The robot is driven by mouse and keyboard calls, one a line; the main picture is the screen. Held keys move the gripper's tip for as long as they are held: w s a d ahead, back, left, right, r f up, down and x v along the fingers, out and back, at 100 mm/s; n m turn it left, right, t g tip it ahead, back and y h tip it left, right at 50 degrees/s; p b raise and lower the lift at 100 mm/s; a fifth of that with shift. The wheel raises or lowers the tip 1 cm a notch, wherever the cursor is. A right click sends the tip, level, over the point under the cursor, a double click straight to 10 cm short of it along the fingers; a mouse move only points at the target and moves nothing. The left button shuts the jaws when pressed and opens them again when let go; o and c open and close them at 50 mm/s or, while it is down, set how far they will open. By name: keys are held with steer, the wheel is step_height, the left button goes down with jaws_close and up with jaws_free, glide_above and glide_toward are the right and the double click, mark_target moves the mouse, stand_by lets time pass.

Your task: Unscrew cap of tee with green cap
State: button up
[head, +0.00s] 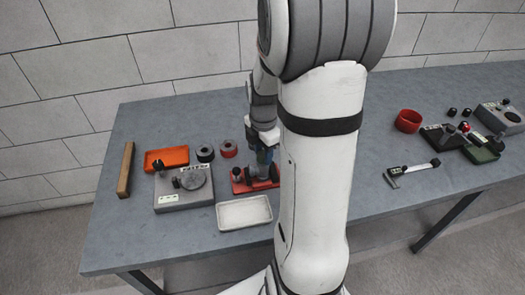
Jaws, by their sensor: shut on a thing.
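My gripper (264,156) points down in the middle of the table, shut at the top of a small grey fitting (262,173), which appears to be the tee. The tee stands on a red base (241,184). The green cap is small and mostly hidden by the fingers; only a dark blue-green patch shows at the jaws. My arm covers the right side of the red base.
On the grey table (190,119), left of the tee, are a grey device with a dial (183,187), an orange tray (167,159), two rings (205,153) and a wooden bar (126,169). A white tray (244,213) lies in front. A red bowl (408,121) and caliper (412,172) lie right.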

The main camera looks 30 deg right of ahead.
steer(key=n, duration=0.4)
steer(key=shift+n, duration=0.3)
steer(key=n, duration=0.4)
steer(key=shift+n, duration=0.3)
steer(key=o, duration=0.9)
steer(key=shift+o, duration=0.2)
